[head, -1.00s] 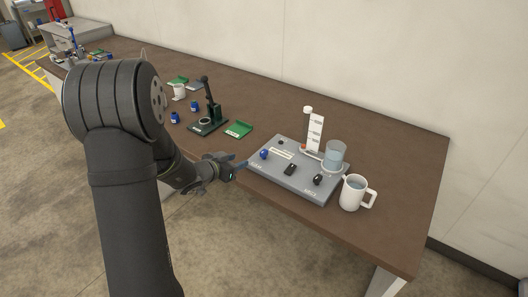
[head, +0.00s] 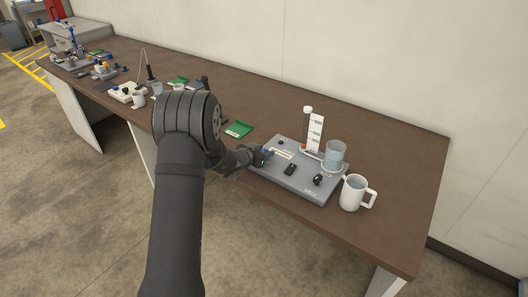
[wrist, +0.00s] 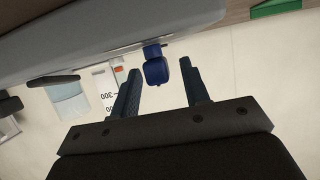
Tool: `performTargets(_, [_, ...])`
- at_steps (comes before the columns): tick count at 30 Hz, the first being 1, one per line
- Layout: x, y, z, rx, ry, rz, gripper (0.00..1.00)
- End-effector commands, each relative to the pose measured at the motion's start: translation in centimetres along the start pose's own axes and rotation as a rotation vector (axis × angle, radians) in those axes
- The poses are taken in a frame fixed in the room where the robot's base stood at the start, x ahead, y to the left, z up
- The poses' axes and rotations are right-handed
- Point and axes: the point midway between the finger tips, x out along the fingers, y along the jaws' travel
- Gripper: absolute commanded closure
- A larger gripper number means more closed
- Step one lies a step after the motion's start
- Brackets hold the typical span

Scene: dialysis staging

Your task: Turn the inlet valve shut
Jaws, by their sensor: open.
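A grey panel (head: 305,187) lies on the brown table. A blue knob (wrist: 156,72) at its left side appears to be the inlet valve; no label is readable to confirm it. In the wrist view the knob is between my two open fingers, with a gap on each side. My gripper (head: 264,156) reaches the panel's left side in the head view and largely hides the knob there. Two black knobs (head: 290,169) (head: 318,179) are at the panel's front. A clear beaker of bluish liquid (head: 334,156) and a white graduated scale (head: 316,133) stand at its back.
A white mug (head: 354,192) stands just right of the panel, near the table's front edge. A green tray (head: 238,130) lies left of the panel. The table's right end is clear. My arm hides part of the table at left.

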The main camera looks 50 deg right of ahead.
Motion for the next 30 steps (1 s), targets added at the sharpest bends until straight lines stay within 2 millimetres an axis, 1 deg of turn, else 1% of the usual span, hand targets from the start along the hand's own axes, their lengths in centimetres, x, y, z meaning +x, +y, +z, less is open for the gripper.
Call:
performTargets(3, [0.46, 0.05, -0.03, 0.0, 0.001, 0.001, 0.58])
performTargets(10, [0.5, 0.04, -0.04, 0.0, 0.001, 0.0, 0.58])
performTargets(11, [0.49, 0.04, -0.04, 0.0, 0.001, 0.0, 0.62])
performTargets(15, [0.48, 0.03, -0.04, 0.0, 0.001, 0.0, 0.9])
performTargets(17, [0.48, 0.04, -0.04, 0.0, 0.001, 0.0, 1.0])
performTargets(25, [0.48, 0.1, -0.05, -0.004, 0.001, -0.01, 1.0])
performTargets(30, [0.5, 0.14, -0.04, -0.02, 0.0, -0.047, 1.0])
